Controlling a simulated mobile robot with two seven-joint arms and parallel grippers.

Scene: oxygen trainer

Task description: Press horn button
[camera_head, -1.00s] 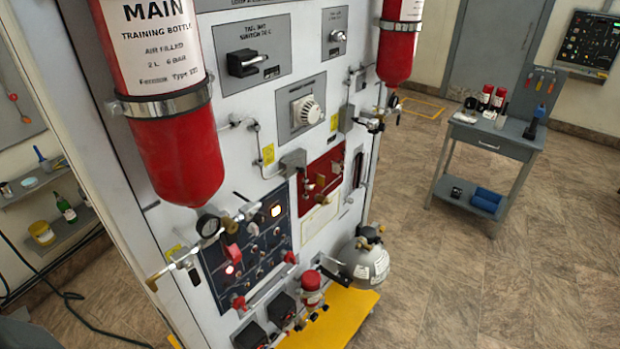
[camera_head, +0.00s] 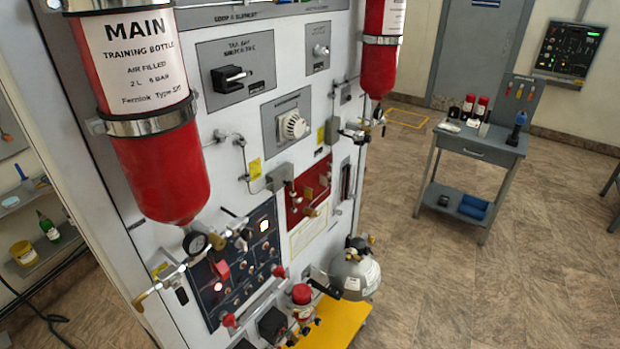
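A dark control panel (camera_head: 206,308) with rows of small switches and knobs sits low on the white trainer board (camera_head: 232,130). It has a lit whitish lamp (camera_head: 263,225) at its upper right, a glowing red light (camera_head: 218,287) at its lower left and a red switch guard (camera_head: 221,269). I cannot tell which control is the horn button, since the labels are too small to read. A gauge and brass pipework partly cover the panel's upper left. Neither of my grippers is in view.
A red MAIN bottle (camera_head: 160,175) and a second red bottle (camera_head: 378,70) stick out from the board. A grey metal sphere (camera_head: 355,275) and a yellow base (camera_head: 335,328) stand at its foot. A grey side table (camera_head: 480,150) is at right. Open floor lies between.

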